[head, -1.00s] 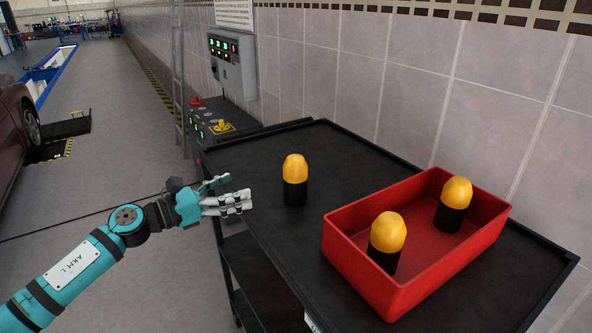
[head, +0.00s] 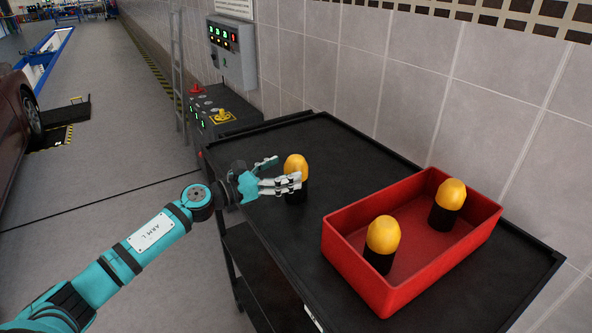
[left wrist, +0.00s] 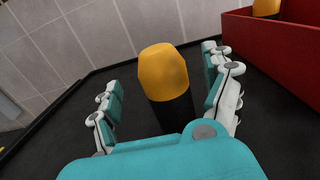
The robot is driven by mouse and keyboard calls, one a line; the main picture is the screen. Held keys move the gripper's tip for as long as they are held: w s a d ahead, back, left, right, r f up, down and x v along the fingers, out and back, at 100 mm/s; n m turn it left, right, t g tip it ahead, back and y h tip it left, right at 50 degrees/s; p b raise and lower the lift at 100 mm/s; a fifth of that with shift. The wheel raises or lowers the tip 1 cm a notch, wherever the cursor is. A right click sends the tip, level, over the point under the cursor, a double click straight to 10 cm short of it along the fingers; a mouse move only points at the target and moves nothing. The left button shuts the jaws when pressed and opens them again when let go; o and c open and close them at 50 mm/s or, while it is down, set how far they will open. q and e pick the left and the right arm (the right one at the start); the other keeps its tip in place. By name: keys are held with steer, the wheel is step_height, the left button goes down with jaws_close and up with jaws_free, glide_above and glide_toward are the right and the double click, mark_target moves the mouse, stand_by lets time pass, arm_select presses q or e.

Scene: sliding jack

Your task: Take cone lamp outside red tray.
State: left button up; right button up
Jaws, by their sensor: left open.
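A cone lamp (head: 296,166) with a yellow cap and black base stands upright on the black cart top, outside the tray. My left gripper (head: 284,175) is at this lamp, open, with its fingers partly in front of it. In the left wrist view the lamp (left wrist: 164,74) is between the two spread fingers, with a gap on both sides. The red tray (head: 350,262) is to the right. Two similar lamps stand in it, one near the front left (head: 383,236) and one at the back right (head: 449,196). My right gripper is not in view.
The cart top (head: 330,150) is clear behind the lamp and between it and the tray. A tiled wall (head: 400,90) runs behind the cart. A control box (head: 232,52) and a console (head: 214,115) stand at the cart's far left.

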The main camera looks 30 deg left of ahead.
mark_target(298, 165)
arm_select(q)
steer(key=p+x, duration=0.2)
steer(key=x, duration=0.2)
steer(key=shift+w+d+r+p, duration=0.15)
steer(key=shift+w+d+p, duration=0.1)
steer(key=shift+p, duration=0.15)
steer(key=shift+w+d, duration=0.1)
steer(key=shift+w, duration=0.2)
steer(key=shift+s, duration=0.15)
steer(key=shift+c, duration=0.4)
steer(key=shift+c, duration=1.2)
steer(key=c, duration=0.9)
steer(key=shift+c, duration=0.6)
